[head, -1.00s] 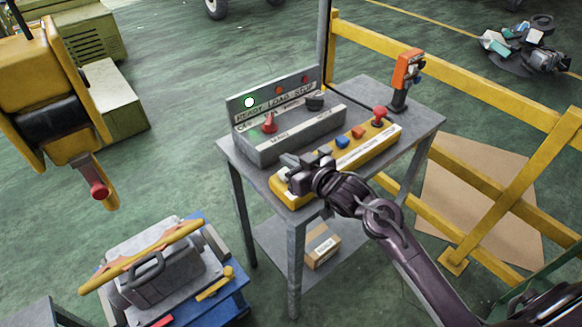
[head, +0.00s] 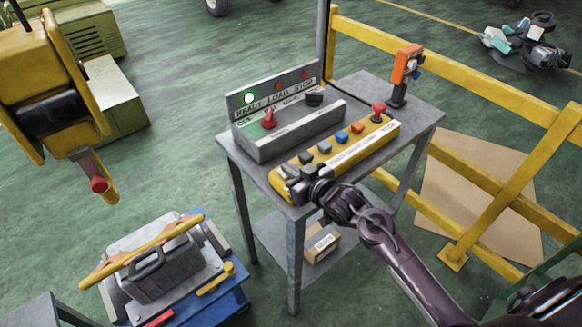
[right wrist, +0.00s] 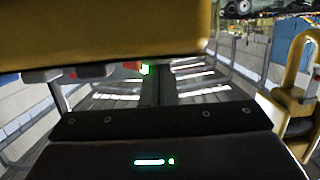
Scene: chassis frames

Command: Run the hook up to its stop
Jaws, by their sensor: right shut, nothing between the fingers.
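The hook (head: 105,187), with a red-tipped catch, hangs at the left under a yellow and black hoist block (head: 45,90). A yellow control box (head: 372,143) lies on the grey table, with a row of grey, blue and orange buttons (head: 342,138) and a red mushroom knob (head: 379,108). My right gripper (head: 296,190) is shut and empty at the box's near left end, partly hiding it. I cannot tell whether it touches the box. In the right wrist view a yellow surface (right wrist: 110,35) fills the top, close up. My left gripper is not in view.
A grey panel (head: 290,132) behind the box has a lit READY lamp (head: 249,98), a red switch and a black knob. An orange handset (head: 407,65) stands at the table's back right. A yellow railing (head: 470,85) runs behind. A grey machine (head: 160,275) with a yellow bar sits below the hook.

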